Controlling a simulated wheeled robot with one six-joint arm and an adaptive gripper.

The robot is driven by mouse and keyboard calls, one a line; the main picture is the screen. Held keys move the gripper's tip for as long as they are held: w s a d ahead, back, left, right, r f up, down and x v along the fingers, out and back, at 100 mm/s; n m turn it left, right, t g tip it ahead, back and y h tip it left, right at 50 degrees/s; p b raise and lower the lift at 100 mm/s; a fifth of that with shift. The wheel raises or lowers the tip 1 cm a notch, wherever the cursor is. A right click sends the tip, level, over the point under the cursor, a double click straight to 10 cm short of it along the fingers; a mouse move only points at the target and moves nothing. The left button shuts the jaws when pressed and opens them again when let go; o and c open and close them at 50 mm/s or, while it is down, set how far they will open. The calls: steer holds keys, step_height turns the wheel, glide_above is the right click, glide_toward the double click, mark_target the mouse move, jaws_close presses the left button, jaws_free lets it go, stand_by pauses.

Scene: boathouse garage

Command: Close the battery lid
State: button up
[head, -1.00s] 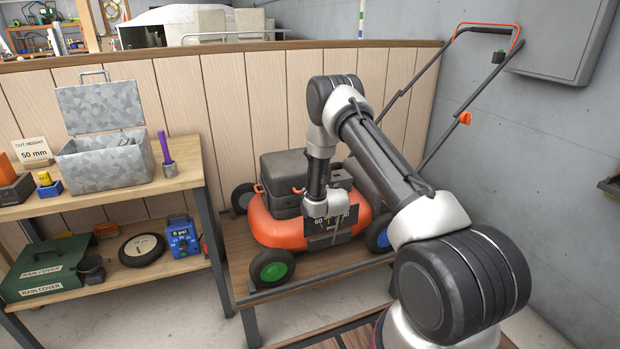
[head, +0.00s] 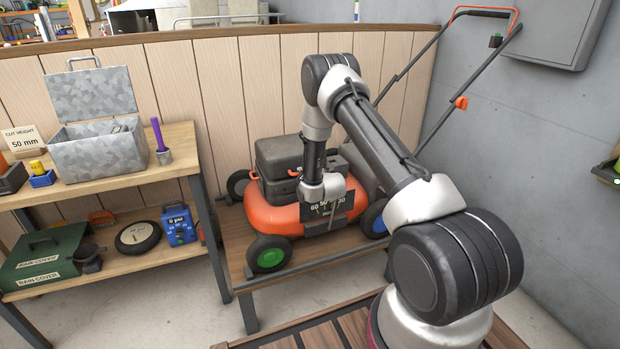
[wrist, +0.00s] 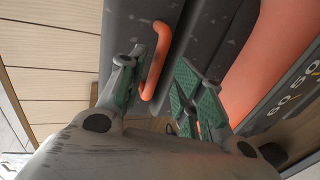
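An orange mower (head: 275,217) stands on a low wooden bench, with a dark grey box-shaped battery housing on top. The housing's upper part, apparently the battery lid (head: 284,149), lies over the box; I cannot tell whether it is fully closed. A small orange latch (head: 295,172) shows on its front. My gripper (head: 324,202) is over the mower's front right, by the height plate. In the wrist view my gripper (wrist: 160,75) is open, its green-padded fingers apart. An orange handle-like loop (wrist: 158,58) on a dark grey surface shows between the fingertips, and I cannot tell whether they touch it.
A height plate with numbers (head: 340,199) is on the mower's front. A shelf on the left holds an open metal box (head: 95,158), a purple-handled tool (head: 158,140) and a blue gauge (head: 179,226). A wooden partition is behind; a grey wall is right.

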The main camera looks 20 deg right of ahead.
steer(key=v, duration=1)
steer(key=shift+s, duration=0.3)
